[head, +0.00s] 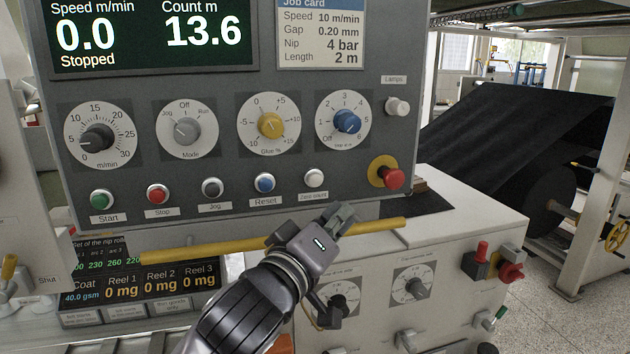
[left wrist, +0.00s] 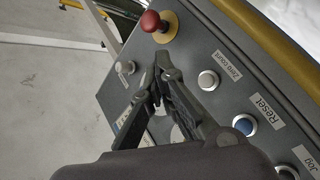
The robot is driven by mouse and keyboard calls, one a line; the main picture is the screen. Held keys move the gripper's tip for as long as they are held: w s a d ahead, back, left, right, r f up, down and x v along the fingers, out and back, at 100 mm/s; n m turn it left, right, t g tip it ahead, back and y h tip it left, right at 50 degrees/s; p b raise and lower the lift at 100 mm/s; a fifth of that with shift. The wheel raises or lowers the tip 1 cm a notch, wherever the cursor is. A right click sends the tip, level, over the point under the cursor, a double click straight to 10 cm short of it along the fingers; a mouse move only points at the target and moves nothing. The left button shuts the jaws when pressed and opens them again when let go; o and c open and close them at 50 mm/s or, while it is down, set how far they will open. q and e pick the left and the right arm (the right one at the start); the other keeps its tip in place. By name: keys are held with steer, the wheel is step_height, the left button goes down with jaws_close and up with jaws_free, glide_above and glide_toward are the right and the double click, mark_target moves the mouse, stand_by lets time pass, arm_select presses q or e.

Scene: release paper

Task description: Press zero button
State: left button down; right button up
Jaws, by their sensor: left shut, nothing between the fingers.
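The zero button is the white "Zero count" button (head: 314,178) at the right end of the button row on the grey panel. It also shows in the left wrist view (left wrist: 208,80), beside its label. My left gripper (head: 340,214) is shut and empty, just below and slightly right of that button in the head view. In the left wrist view its closed fingertips (left wrist: 163,62) lie left of the button, apart from it in the picture; their depth to the panel is unclear. The display (head: 150,30) reads count 13.6 m, speed 0.0, "Stopped". My right gripper is not in view.
The blue Reset button (head: 264,183) is left of the white one. A red mushroom button (head: 392,178) on a yellow base is to the right. Knobs sit above the row. A yellow bar (head: 215,246) runs below the panel, partly behind my left gripper.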

mark_target(315, 180)
arm_select(q)
steer(key=shift+w+a, duration=0.45)
steer(key=shift+w, duration=0.95)
steer(key=shift+w+a, duration=0.4)
steer(key=shift+w, duration=1.05)
steer(key=shift+w+a, duration=0.45)
steer(key=shift+w, duration=0.95)
steer(key=shift+w, duration=0.1)
steer(key=shift+w+a, duration=0.15)
steer(key=shift+w, duration=0.15)
steer(key=shift+w, duration=0.1)
